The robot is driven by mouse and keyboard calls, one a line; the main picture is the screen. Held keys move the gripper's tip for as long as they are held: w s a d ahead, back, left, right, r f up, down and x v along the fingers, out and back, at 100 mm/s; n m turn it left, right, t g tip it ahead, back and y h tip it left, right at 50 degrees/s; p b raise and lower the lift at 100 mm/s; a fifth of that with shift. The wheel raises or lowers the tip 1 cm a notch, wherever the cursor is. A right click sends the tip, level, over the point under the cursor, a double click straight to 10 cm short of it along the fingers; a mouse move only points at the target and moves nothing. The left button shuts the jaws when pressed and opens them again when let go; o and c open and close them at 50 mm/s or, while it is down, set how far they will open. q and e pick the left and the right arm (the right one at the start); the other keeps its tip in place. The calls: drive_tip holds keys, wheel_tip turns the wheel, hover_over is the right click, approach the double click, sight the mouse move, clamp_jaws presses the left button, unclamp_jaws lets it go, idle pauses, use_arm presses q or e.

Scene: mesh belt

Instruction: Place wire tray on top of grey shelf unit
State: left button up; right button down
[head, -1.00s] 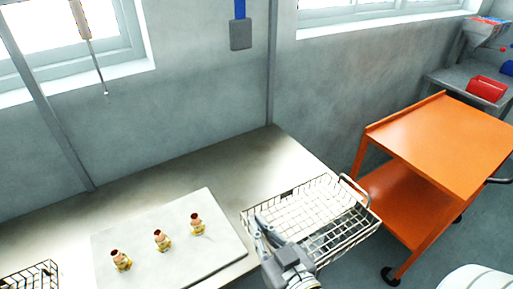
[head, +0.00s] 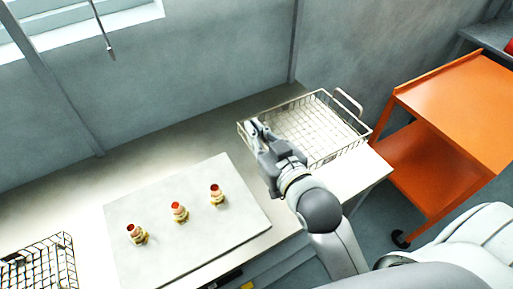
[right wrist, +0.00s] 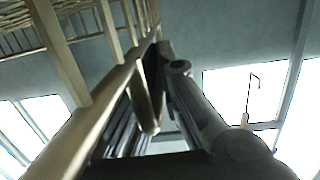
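The wire tray (head: 318,125) is a shallow metal mesh basket with a loop handle on its far right end. It is at the right end of the counter, partly past the counter's right edge; I cannot tell whether it touches the top. My right gripper (head: 256,132) is at the tray's left corner, its fingers closed at the rim. In the right wrist view the tray's wire rim (right wrist: 92,118) runs up to the fingers (right wrist: 163,88). My left gripper is out of view. I cannot make out a grey shelf unit for certain; a grey surface (head: 486,36) shows at top right.
The counter (head: 80,200) holds a white board (head: 200,245) with three small layered food pieces (head: 179,211). Another wire basket (head: 42,262) sits at lower left. An orange cart (head: 455,110) stands right of the counter, with a narrow gap between.

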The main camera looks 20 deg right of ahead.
drive_tip(key=w+f, duration=0.1)
drive_tip(key=w+d+f, duration=0.1)
drive_tip(key=w+f, duration=0.1)
drive_tip(key=w+d+f, duration=0.1)
drive_tip(key=shift+w+f, duration=0.25)
drive_tip(key=shift+f, duration=0.05)
drive_tip(key=shift+w+f, duration=0.35)
drive_tip(key=shift+f, duration=0.15)
wheel_tip(320, 180, down, 3)
drive_tip(key=shift+w+d+r+p, duration=0.1)
drive_tip(key=shift+p, duration=0.45)
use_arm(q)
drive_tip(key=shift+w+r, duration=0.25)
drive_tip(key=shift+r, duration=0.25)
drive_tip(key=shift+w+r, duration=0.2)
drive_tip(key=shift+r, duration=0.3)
use_arm(e)
drive_tip(key=shift+f, duration=0.45)
drive_tip(key=shift+f, duration=0.25)
drive_tip(key=c, duration=2.1)
unclamp_jaws()
drive_tip(key=shift+f, duration=0.15)
drive_tip(key=o, duration=0.5)
drive_tip(key=shift+c, duration=0.2)
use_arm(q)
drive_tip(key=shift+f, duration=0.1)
